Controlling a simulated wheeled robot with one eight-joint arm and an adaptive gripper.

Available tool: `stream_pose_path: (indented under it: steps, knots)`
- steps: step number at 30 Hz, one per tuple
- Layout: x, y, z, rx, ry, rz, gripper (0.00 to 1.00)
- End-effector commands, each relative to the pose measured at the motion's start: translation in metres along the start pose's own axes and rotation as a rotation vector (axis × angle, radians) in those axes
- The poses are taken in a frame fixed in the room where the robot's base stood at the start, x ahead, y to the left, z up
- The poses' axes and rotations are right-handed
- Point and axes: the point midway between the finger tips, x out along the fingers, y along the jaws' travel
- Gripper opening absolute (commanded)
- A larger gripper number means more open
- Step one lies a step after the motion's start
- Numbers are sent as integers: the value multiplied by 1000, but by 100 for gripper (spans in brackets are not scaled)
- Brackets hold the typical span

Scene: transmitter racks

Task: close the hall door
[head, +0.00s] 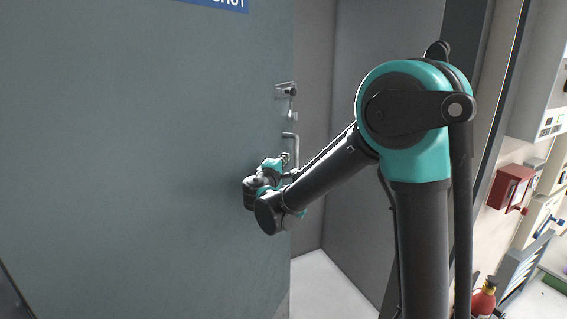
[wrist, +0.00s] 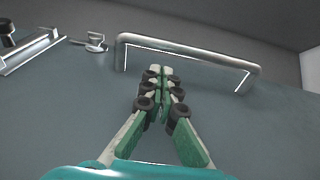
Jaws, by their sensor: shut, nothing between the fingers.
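The hall door (head: 140,170) is a large grey-blue panel filling the left of the head view. It stands ajar, with a gap to the right of its free edge. A bar-shaped pull handle (head: 296,142) sits near that edge. My gripper (head: 287,160) is at the door's edge by the handle, partly hidden by my wrist. In the wrist view my gripper (wrist: 160,72) is shut and empty. Its fingertips are at the metal pull bar (wrist: 190,53), inside or in front of its span; contact cannot be told.
A lock fitting (head: 286,90) is above the handle; a small metal knob or key (wrist: 97,44) shows beside the bar. A dark door frame (head: 490,130) stands right of my arm. Beyond it are a red box (head: 510,187) and a red extinguisher (head: 483,299).

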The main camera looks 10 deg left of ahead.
Motion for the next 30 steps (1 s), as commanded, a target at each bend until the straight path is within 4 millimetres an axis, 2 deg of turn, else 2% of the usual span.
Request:
stream_pose_path:
  steps: [1,6,12,23,30]
  knots:
    - [11,0,1,0,-3,0,0]
    - [37,0,2,0,-3,-1,0]
    - [54,0,1,1,-2,-1,0]
    - [57,0,1,1,0,-1,0]
    - [52,0,-3,1,-3,-2,0]
